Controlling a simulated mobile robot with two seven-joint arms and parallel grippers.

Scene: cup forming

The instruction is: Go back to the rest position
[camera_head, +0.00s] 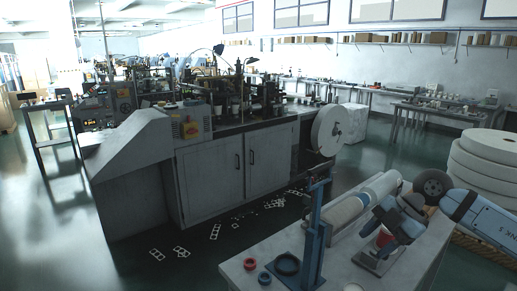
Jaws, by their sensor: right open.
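My right arm (480,212) comes in from the right edge, over the near table. Its gripper (373,260) is low over the table's right part, its jaws open. A small red and white item (384,238) shows right at the gripper, partly covered by it; I cannot tell whether the two touch. My left gripper is not in view.
The near table (235,268) bears a blue upright stand (314,235), a red ring (250,264), a dark ring (287,264) and pale rolls (346,211). A machine on a grey cabinet (208,183) stands beyond. Large white rolls (487,165) stand at right. Flat cut-outs (215,231) litter the floor.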

